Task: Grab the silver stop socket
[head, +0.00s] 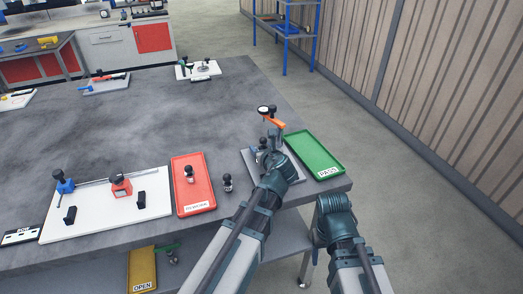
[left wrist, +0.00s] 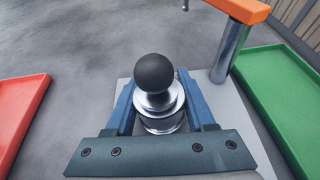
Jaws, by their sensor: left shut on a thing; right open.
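The silver stop socket (left wrist: 160,118) is a round metal piece topped by a black ball knob. It stands upright over a light grey plate (left wrist: 225,120). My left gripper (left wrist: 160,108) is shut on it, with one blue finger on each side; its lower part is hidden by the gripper. In the head view my left gripper (head: 268,152) is at this plate, between the red tray and green tray, and largely covers the socket. My right gripper (head: 334,204) is open and empty, off the table's right front corner.
An orange-armed post (head: 271,117) rises just behind the plate. A green tray (head: 314,152) lies to the right, a red tray (head: 181,205) with a black-knobbed piece to the left. Another knobbed piece (head: 227,182) stands between. A white fixture board (head: 100,228) lies further left.

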